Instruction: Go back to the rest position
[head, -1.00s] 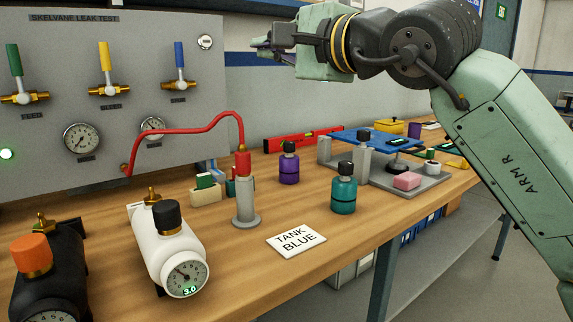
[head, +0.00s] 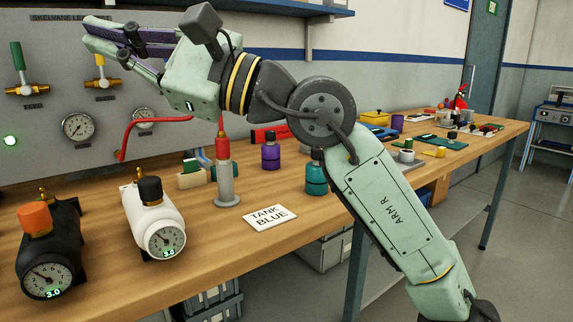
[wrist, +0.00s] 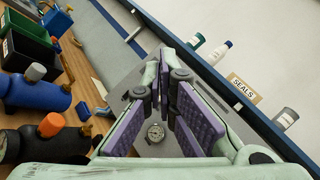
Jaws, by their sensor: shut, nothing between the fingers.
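My gripper (head: 95,32) is at the upper left of the head view, raised in front of the grey leak test panel (head: 45,140). Its fingers point left, are shut and hold nothing. In the wrist view the purple-padded fingers (wrist: 168,68) come together at the tips, with a panel gauge (wrist: 155,131) beyond and below them. My arm bends at the dark elbow joint and reaches down to the lower right. It hides part of the panel, including the blue valve, and partly covers the teal bottle (head: 316,180).
The wooden bench (head: 290,245) holds a white tank (head: 150,213), a black tank (head: 50,250), a red-topped post (head: 226,180) with a red hose (head: 135,125), a purple bottle (head: 270,155) and a TANK BLUE card (head: 268,216). A shelf (head: 290,8) runs above.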

